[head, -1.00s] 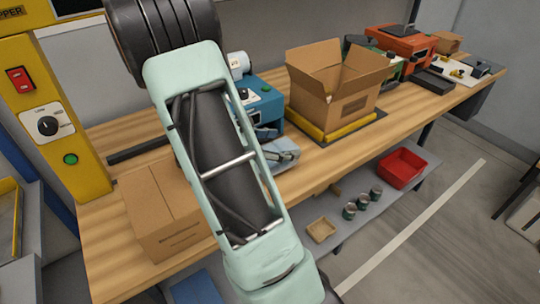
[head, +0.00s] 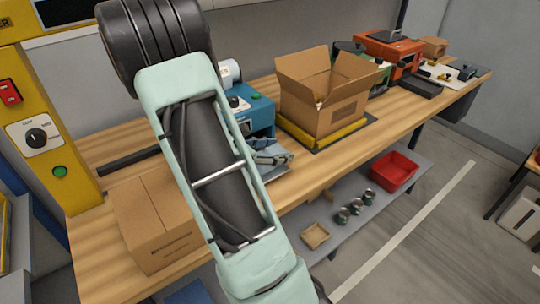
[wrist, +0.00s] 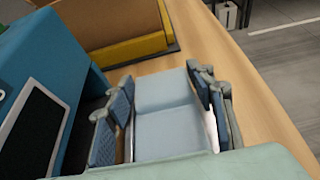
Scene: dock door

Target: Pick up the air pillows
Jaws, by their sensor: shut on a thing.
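The air pillows (wrist: 165,110) are pale blue and look like a short strip of joined cushions in the wrist view. My gripper (wrist: 160,105) is shut on them, with a blue-padded finger on each side. In the head view my gripper (head: 272,158) shows only in part behind my pale green arm, in front of the blue machine (head: 258,108). The blue machine (wrist: 40,80) also stands close at the left in the wrist view. I cannot tell whether the pillows touch the bench.
An open cardboard box (head: 322,108) stands on a yellow-edged platform (head: 340,135) right of the blue machine. A closed box (head: 155,225) is on the wooden bench (head: 95,240) at the left. A red bin (head: 394,172) and several cans sit on the lower shelf.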

